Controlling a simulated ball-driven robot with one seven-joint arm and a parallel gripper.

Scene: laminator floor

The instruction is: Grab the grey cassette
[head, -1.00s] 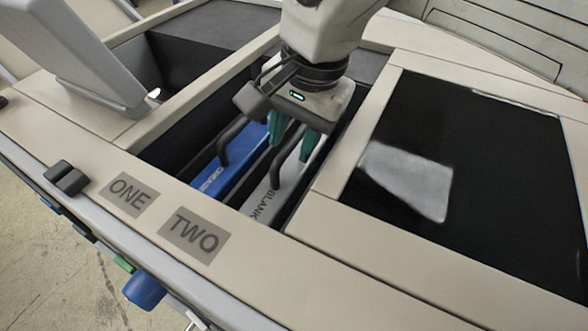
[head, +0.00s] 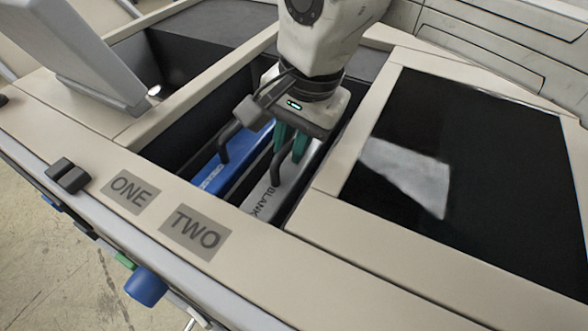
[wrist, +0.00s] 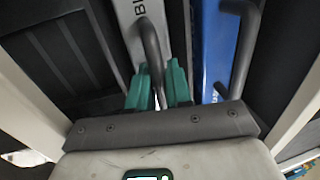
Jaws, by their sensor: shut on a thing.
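The grey cassette (head: 288,193), marked BLANK, stands in the slot behind the TWO label, with a dark looped handle on top. My gripper (head: 290,150) is over it with its green fingers shut on the cassette's handle. In the wrist view the grey cassette (wrist: 128,12) shows at the top, and the green fingertips of my gripper (wrist: 160,85) close on either side of its dark handle. The cassette's lower part is hidden in the bay.
A blue cassette (head: 218,174) with its own dark handle stands close on the left, behind the ONE label (head: 130,191). The TWO label (head: 196,234) is on the front rim. A black glossy panel (head: 480,170) lies to the right. A grey slanted panel (head: 95,55) rises at the left.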

